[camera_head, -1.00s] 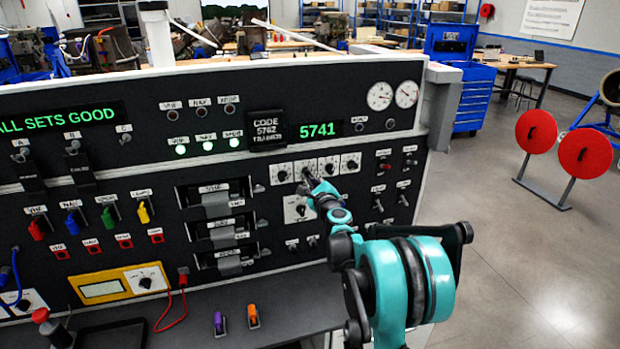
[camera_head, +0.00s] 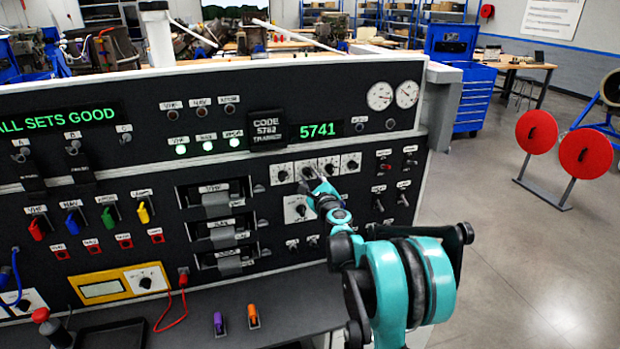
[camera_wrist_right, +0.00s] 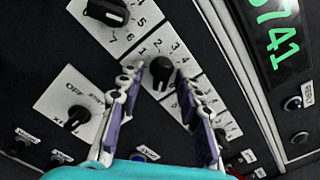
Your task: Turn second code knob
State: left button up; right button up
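The code knobs are a row of black knobs on white dial plates below the green display (camera_head: 318,130), which reads 5741. The second code knob (camera_head: 307,172) is partly behind my right gripper (camera_head: 311,184) in the head view. In the right wrist view this black knob (camera_wrist_right: 161,72) sits between the two fingertips of my right gripper (camera_wrist_right: 160,84), with a gap showing on each side. The gripper is open. The first code knob (camera_wrist_right: 107,12) shows at upper left there. The third and fourth are partly hidden by a finger. My left gripper is not in view.
A code plate (camera_head: 268,129) sits left of the display; its digits are blurred. A larger knob (camera_head: 299,208) with an OFF mark lies just below the row. Toggle switches (camera_head: 378,188) stand to the right. Open floor (camera_head: 520,270) lies right of the panel.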

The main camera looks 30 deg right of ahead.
jog(key=v, duration=1.2)
jog(key=shift+a, duration=0.1)
